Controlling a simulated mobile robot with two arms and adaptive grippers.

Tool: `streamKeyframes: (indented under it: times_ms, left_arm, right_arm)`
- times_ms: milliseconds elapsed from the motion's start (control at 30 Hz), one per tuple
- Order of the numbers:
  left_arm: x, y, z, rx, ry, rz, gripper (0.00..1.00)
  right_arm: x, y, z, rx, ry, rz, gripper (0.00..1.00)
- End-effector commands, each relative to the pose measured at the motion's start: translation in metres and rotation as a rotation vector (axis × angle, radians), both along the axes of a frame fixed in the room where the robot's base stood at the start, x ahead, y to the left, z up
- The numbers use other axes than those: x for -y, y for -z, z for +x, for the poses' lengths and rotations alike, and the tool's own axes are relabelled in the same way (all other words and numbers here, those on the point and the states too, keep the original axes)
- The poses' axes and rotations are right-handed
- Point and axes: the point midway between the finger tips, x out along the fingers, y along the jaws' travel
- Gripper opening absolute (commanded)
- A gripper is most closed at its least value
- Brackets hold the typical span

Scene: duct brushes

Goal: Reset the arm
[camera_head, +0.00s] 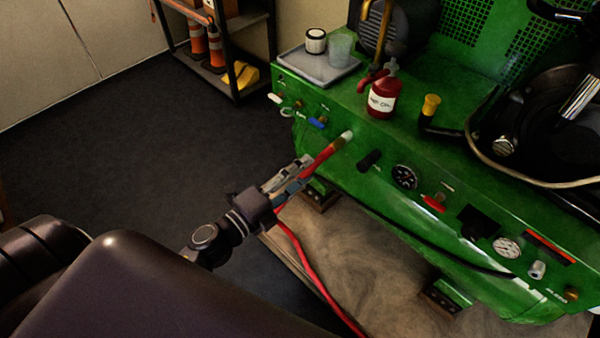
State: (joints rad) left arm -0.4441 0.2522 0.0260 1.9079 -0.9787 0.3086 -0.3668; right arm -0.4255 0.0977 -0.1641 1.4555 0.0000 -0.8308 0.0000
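My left gripper (303,172) reaches in from the lower left to the front of the green machine (330,105). Its fingers are at the red hose (322,156), close to the hose's pale end fitting (345,137) at the machine's front panel. The hose runs back past the fingers, bends behind the gripper and hangs down to the floor side. The fingers and the hose overlap in the view, so I cannot tell whether they grip it. My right gripper is not in view.
A grey tray (300,72) with two cups and a red bottle (383,98) stand on top. A shelf (237,88) with orange cones is at the back. The dark floor (150,140) on the left is clear.

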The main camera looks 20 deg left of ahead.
Motion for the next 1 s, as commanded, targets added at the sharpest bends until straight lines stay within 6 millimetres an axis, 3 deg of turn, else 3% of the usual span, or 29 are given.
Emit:
streamKeyframes:
  times_ms: [700, 867, 1000]
  left_arm:
    - [-0.004, -0.002, -0.004, -0.003, -0.015, -0.011, 0.38]
    - [-0.028, -0.01, 0.003, -0.049, -0.156, -0.131, 0.38]
    - [-0.065, -0.008, 0.001, -0.16, -0.379, -0.342, 0.38]
  right_arm:
    - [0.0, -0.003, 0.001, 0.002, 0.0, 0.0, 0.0]
    - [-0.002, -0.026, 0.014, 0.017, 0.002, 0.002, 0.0]
    - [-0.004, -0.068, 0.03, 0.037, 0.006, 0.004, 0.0]
